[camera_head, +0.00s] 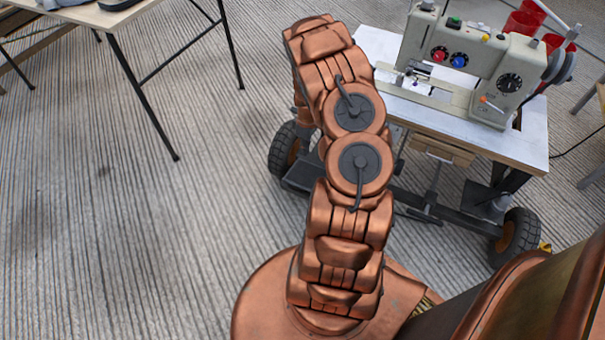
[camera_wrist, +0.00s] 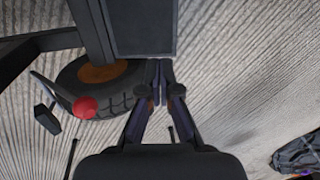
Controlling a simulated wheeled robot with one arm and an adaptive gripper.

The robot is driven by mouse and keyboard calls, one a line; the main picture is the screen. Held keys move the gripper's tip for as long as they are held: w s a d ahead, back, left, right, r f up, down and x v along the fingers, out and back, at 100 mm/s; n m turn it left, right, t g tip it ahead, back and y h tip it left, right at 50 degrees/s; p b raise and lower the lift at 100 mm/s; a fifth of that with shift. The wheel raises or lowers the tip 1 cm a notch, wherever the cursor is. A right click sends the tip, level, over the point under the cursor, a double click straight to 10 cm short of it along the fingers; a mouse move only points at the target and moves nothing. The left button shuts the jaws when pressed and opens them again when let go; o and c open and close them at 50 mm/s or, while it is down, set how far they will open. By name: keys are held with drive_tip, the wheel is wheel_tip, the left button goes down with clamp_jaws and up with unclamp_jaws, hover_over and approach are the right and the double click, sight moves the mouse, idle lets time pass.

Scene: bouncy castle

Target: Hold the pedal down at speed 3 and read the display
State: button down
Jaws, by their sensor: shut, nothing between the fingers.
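A beige sewing machine (camera_head: 455,60) stands on a wheeled table (camera_head: 530,150). A black dial (camera_head: 509,83) is on its right end; its setting is too small to read. I cannot make out a display. A dark plate under the table (camera_head: 484,203), perhaps the pedal, shows at the right. In the wrist view my gripper (camera_wrist: 161,75) is shut and empty. Its fingertips are at the lower edge of a dark flat panel (camera_wrist: 143,28); I cannot tell if they touch it or whether it is the pedal. My arm hides my gripper in the head view.
A black wheel with an orange hub (camera_wrist: 85,75) and a red knob (camera_wrist: 85,108) are left of my fingers. Another wheel (camera_head: 518,236) is at the table's right. A second table (camera_head: 95,15) stands at upper left. The ribbed floor at left is clear.

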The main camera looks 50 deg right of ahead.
sight(302, 181)
drive_tip(key=f+b, duration=0.1)
drive_tip(key=f, duration=0.3)
drive_tip(key=a+f+b, duration=0.1)
drive_tip(key=f+b, duration=0.1)
drive_tip(key=f, duration=0.3)
drive_tip(key=f+b, duration=0.1)
drive_tip(key=f, duration=0.4)
drive_tip(key=shift+s+a, duration=0.25)
drive_tip(key=shift+a, duration=0.15)
drive_tip(key=shift+s+a+r+p, duration=0.1)
drive_tip(key=shift+a+p, duration=0.05)
drive_tip(key=shift+p, duration=0.4)
